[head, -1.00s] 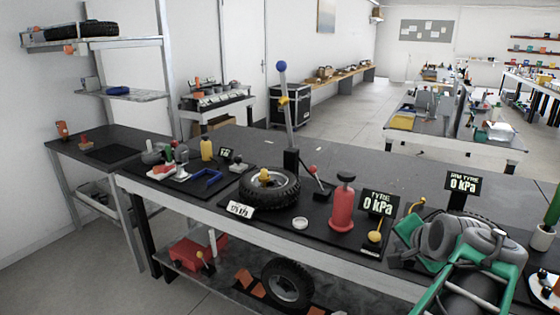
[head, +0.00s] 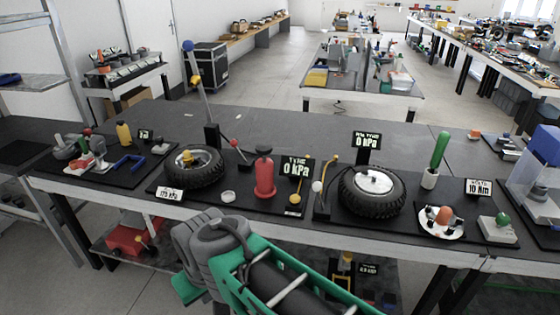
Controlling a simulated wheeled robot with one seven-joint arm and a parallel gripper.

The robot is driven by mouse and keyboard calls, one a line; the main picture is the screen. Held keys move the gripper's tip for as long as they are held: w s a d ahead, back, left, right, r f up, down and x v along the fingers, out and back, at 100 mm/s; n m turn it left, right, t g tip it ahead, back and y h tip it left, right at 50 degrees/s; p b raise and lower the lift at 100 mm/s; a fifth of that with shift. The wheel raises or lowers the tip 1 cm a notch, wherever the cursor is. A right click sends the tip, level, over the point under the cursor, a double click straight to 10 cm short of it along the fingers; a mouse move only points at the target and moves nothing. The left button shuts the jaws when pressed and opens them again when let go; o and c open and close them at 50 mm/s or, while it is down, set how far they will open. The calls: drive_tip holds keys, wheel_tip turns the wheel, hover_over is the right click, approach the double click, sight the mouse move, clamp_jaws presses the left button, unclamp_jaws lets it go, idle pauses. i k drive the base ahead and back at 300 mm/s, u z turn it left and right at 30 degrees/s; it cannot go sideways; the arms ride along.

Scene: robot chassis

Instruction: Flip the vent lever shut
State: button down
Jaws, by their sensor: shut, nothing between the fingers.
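Small levers stand on the black mats of the bench, and no label marks one as the vent lever. One with a yellow ball (head: 295,198) is in front of the TYRE 0 kPa display (head: 295,167). A thin yellow-topped lever (head: 328,171) leans between that display and the right-hand tyre (head: 372,191). My grey and green arm fills the bottom middle, in front of the bench. My gripper's fingers do not show.
A tall blue-knobbed pump lever (head: 189,47) rises behind the left tyre. A red cylinder (head: 264,175) stands left of the TYRE display. A green-handled tool (head: 439,150) and a clear blue box (head: 540,166) are at right. The back of the bench is clear.

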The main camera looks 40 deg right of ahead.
sight(317, 186)
drive_tip(key=k, duration=0.4)
drive_tip(key=z, duration=1.75)
drive_tip(key=i, duration=0.95)
drive_tip(key=u, duration=1.7)
